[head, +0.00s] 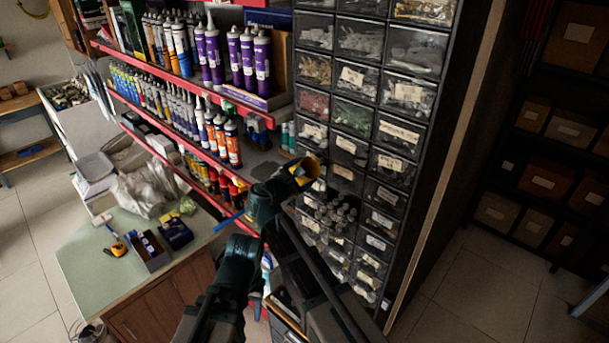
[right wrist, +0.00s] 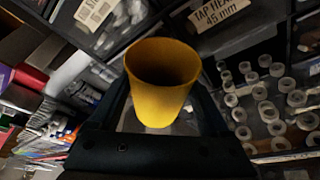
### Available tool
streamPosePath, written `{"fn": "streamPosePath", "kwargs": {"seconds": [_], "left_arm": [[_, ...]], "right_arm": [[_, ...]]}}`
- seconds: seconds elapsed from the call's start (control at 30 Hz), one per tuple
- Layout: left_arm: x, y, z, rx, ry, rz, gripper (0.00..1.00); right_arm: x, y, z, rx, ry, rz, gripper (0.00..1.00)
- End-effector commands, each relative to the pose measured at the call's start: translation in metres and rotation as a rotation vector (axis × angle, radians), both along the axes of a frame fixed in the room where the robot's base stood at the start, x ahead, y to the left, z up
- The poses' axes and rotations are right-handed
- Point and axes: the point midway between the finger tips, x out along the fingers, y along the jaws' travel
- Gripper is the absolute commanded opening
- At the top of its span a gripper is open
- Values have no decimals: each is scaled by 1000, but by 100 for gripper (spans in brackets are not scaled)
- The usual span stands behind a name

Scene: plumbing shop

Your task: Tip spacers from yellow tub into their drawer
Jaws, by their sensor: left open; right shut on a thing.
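The yellow tub (head: 299,172) is tilted, its dark mouth turned toward the drawer cabinet. It also shows in the right wrist view (right wrist: 163,85), where no spacers can be made out inside. My right gripper (head: 282,186) is shut on the tub. An open drawer (head: 318,228) holds several pale ring-shaped pieces, which look like spacers (head: 336,211); they also show in the right wrist view (right wrist: 268,114), right of the tub. The tub is above and left of these pieces. My left gripper (head: 243,246) is lower left, apart from the tub; its fingers are hard to see.
The black drawer cabinet (head: 355,78) has many labelled drawers, one reading "TAP HEAD 45 mm" (right wrist: 220,14). Red-edged shelves (head: 180,78) of cartridges stand close on the left. A green-topped bench (head: 90,258) is lower left. Floor (head: 470,270) is free at right.

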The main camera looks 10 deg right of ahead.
Motion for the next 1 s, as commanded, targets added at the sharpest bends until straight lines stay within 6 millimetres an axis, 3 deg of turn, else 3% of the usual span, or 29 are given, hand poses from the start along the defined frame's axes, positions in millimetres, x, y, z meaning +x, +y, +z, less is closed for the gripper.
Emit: {"fn": "streamPosePath", "kwargs": {"seconds": [1.0], "left_arm": [[0,0,-36,-1,-2,4,50]], "right_arm": [[-5,-4,-8,276,-354,-1,27]]}}
